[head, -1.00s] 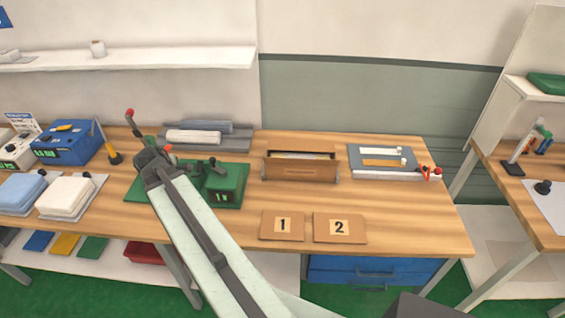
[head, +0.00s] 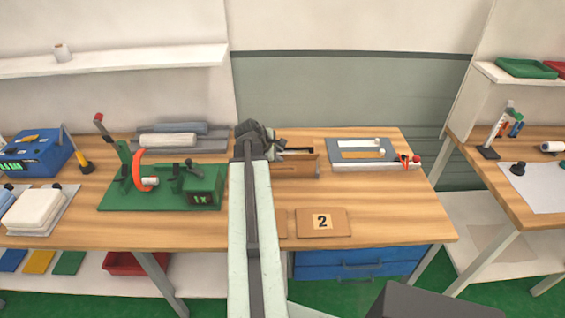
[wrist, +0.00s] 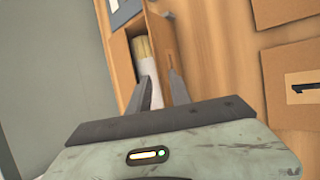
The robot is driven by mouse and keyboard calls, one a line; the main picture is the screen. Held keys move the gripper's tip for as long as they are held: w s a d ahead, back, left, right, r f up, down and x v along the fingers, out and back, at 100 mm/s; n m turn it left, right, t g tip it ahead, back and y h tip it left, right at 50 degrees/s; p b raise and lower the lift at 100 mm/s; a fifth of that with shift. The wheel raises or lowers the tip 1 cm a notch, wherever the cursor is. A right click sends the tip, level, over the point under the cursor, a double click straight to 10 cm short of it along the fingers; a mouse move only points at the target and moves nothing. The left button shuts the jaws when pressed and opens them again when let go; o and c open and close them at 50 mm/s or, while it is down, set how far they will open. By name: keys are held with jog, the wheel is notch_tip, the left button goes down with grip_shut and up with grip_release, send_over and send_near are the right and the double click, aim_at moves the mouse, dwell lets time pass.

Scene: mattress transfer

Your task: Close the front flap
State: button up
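A wooden box (head: 303,165) stands near the middle of the bench, its left part hidden by my arm in the head view. In the wrist view its open top shows a beige block and something white inside. Its front panel (wrist: 166,48), which I take for the flap, runs along the right of the opening; how far it leans out I cannot tell. My gripper (wrist: 161,80) is at the box with fingers apart, one over the opening and one by the front panel. Nothing shows held. In the head view the fingertips are hidden or too small to make out.
A green fixture (head: 160,200) with an orange ring stands left of my arm. A grey tray (head: 372,152) with strips and a red clamp lies right of the box. Card 2 (head: 321,222) lies in front; card 1 (wrist: 292,86) shows in the wrist view.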

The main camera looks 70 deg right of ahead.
aim_at(282, 156)
jog(key=b+x, duration=0.2)
jog(key=x, duration=0.2)
jog(key=shift+w+a+f, duration=0.1)
jog(key=shift+f, duration=0.1)
jog(key=shift+d+f+b, duration=0.15)
jog(key=shift+d+b, duration=0.15)
jog(key=shift+c, duration=0.4)
grip_shut()
jog(key=shift+a, duration=0.15)
dwell(0.3)
